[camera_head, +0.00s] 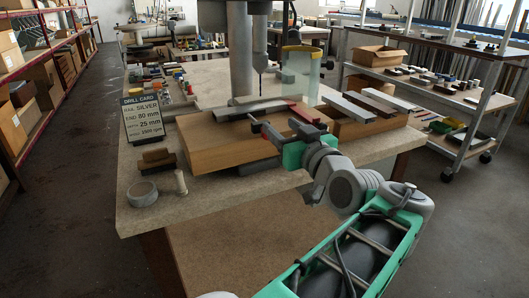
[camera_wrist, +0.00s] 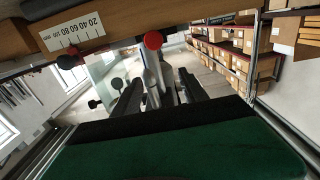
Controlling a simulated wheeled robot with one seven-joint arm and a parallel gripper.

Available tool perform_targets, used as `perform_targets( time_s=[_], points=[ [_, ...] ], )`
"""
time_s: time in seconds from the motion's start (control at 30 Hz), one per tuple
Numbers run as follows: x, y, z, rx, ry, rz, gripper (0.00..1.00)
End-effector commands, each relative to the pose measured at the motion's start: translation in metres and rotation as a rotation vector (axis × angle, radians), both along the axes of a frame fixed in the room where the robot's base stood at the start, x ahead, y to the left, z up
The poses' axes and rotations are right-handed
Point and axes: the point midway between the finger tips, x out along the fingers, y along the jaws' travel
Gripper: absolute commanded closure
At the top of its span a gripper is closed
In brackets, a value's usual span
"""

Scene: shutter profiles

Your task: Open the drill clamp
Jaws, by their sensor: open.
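The drill fixture is a wooden block (camera_head: 222,148) on the bench under the drill press (camera_head: 240,50), with a silver rail (camera_head: 240,108) along its back top edge. Red parts (camera_head: 308,113) show by the rail's right end. My gripper (camera_head: 268,130) is at the block's right front part, its fingers pointing left. In the wrist view, my gripper's two dark fingers (camera_wrist: 161,88) are apart, with a silver bar between or just beyond them. A red round knob (camera_wrist: 153,40), possibly the clamp's handle, shows just past the fingertips; I cannot tell whether they touch it.
A sign (camera_head: 143,116) reads drill card, rail silver, end 80 mm, depth 25 mm. A grey ring (camera_head: 142,194) and a small spool (camera_head: 181,182) lie at the bench's left front.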

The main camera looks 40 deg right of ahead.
Motion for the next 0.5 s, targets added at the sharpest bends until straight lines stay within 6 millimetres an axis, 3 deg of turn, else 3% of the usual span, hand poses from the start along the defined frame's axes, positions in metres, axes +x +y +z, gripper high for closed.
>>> perform_targets(
  time_s=[0.03,0.13,0.33,0.5],
  points=[
    [0.000,0.000,-0.028,0.000,0.000,0.000,0.49],
    [0.000,0.000,-0.047,0.000,0.000,0.000,0.49],
    [0.009,-0.002,-0.049,0.001,0.001,0.003,0.49],
    [0.038,-0.010,-0.048,0.001,0.001,0.005,0.49]
  ],
)
